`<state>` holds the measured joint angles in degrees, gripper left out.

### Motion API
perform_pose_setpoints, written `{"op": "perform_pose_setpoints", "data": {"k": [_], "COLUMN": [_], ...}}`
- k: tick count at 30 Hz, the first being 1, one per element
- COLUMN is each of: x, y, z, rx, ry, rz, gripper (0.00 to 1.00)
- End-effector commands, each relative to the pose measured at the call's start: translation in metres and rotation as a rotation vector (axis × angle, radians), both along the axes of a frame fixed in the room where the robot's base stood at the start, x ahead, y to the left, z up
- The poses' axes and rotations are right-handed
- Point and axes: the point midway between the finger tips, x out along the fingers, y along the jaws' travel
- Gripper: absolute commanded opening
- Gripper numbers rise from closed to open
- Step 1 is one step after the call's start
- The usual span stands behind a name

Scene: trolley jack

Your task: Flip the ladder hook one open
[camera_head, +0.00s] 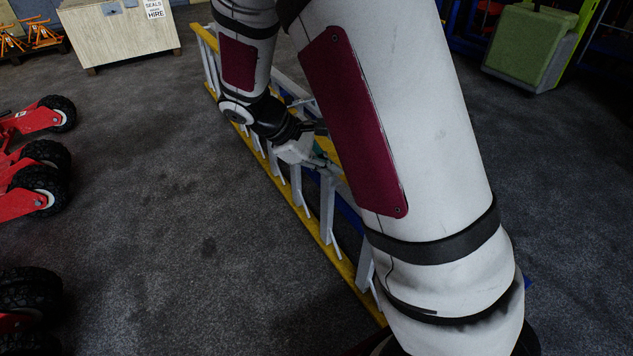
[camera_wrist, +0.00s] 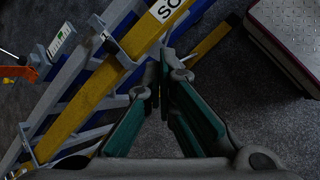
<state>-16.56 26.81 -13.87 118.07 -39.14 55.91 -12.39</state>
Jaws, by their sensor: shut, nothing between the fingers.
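The ladder (camera_head: 312,223) lies low along the floor in the head view, with yellow and blue rails and grey rungs. It also crosses the left of the wrist view (camera_wrist: 95,90). A small grey metal bracket (camera_wrist: 107,43) sits on the yellow rail there; I cannot tell whether it is hook one or how it is turned. My gripper (camera_head: 322,158) is over the ladder, partly hidden by my arm. In the wrist view its green-padded fingers (camera_wrist: 164,62) come together at the tips, just right of the yellow rail, with nothing between them.
Red wheeled trolleys (camera_head: 42,178) stand at the left. A wooden crate (camera_head: 122,35) is at the back left, and a green box (camera_head: 530,45) at the back right. A red-sided box with a metal top (camera_wrist: 290,38) is in the wrist view.

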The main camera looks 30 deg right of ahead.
Motion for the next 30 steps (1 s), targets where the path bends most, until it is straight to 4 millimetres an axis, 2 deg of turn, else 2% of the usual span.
{"op": "perform_pose_setpoints", "data": {"k": [1,3,12,15,18,21,24,30], "x": [0.012,0.027,0.077,0.087,0.094,0.098,0.1,0.1], "y": [-0.003,-0.008,-0.028,-0.032,-0.034,-0.036,-0.037,-0.037], "z": [-0.033,-0.065,-0.203,-0.239,-0.265,-0.28,-0.286,-0.286], "rx": [-0.041,-0.097,-0.331,-0.393,-0.44,-0.468,-0.48,-0.483], "ry": [0.049,0.107,0.361,0.43,0.48,0.51,0.525,0.528], "rz": [0.043,0.106,0.387,0.469,0.528,0.566,0.583,0.586], "gripper": [0.0,0.0,0.0,0.0,0.0,0.0,0.0,0.0]}}
